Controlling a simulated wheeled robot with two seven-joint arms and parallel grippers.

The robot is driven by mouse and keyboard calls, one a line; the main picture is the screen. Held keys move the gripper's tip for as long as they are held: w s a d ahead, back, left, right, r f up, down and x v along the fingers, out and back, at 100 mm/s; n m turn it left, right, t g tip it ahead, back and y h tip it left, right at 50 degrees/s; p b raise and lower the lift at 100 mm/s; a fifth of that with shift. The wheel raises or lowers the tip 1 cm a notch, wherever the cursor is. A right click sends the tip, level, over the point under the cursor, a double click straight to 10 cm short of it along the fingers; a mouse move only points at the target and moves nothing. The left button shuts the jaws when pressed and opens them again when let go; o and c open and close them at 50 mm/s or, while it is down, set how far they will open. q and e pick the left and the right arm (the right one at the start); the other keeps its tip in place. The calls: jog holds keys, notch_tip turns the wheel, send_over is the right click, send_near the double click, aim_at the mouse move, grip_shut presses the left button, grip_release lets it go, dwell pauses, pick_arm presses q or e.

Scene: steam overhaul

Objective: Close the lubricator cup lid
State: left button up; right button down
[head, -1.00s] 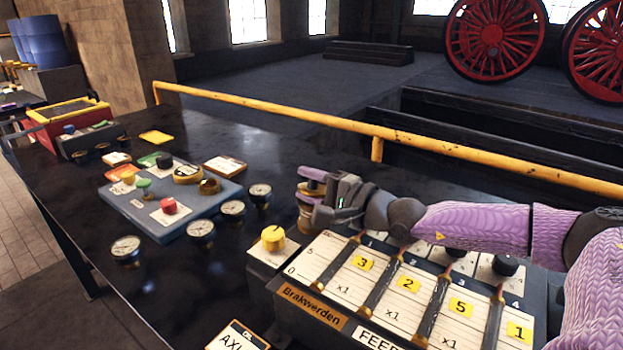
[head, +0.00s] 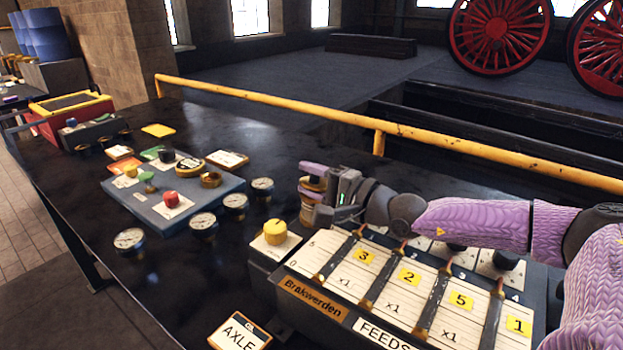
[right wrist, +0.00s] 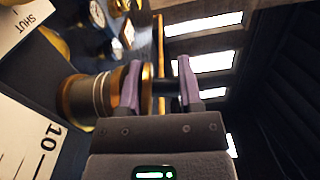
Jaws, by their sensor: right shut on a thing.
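The lubricator cup (right wrist: 82,97) is a brass cylinder with pale rings, beside the feed box. In the head view it (head: 307,212) shows only in part below my right gripper (head: 312,183). In the right wrist view the purple fingers of that gripper (right wrist: 158,88) reach to either side of a brass disc with a dark post, which looks like the cup's lid (right wrist: 147,86). The gripper is shut on it. One finger is on the cup's side, the other beyond the post. I cannot tell whether the lid sits fully on the cup. My left gripper is out of view.
A feed box (head: 395,285) with numbered slots lies under my right arm. A yellow knob (head: 275,232) stands at its left corner. A yellow rail (head: 450,142) runs behind the table.

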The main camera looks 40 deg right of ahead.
jog(key=shift+f, duration=0.35)
dwell(0.3)
jog(key=shift+c, duration=2)
grip_release()
jog(key=shift+s+r+p, duration=0.15)
jog(key=shift+p, duration=0.15)
jog(key=p+v, duration=0.6)
jog(key=shift+r, duration=0.3)
jog(key=shift+s+d+p, duration=0.25)
jog(key=shift+s+p, duration=0.1)
jog(key=shift+s, duration=0.05)
jog(key=shift+p+v, duration=0.75)
jog(key=shift+v, duration=0.05)
jog(key=shift+p+v, duration=0.8)
jog(key=shift+v, duration=0.3)
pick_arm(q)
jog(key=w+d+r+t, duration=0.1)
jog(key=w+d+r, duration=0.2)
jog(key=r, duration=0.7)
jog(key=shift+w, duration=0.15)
pick_arm(e)
jog(key=shift+s+f, duration=0.1)
jog(key=shift+s, duration=0.15)
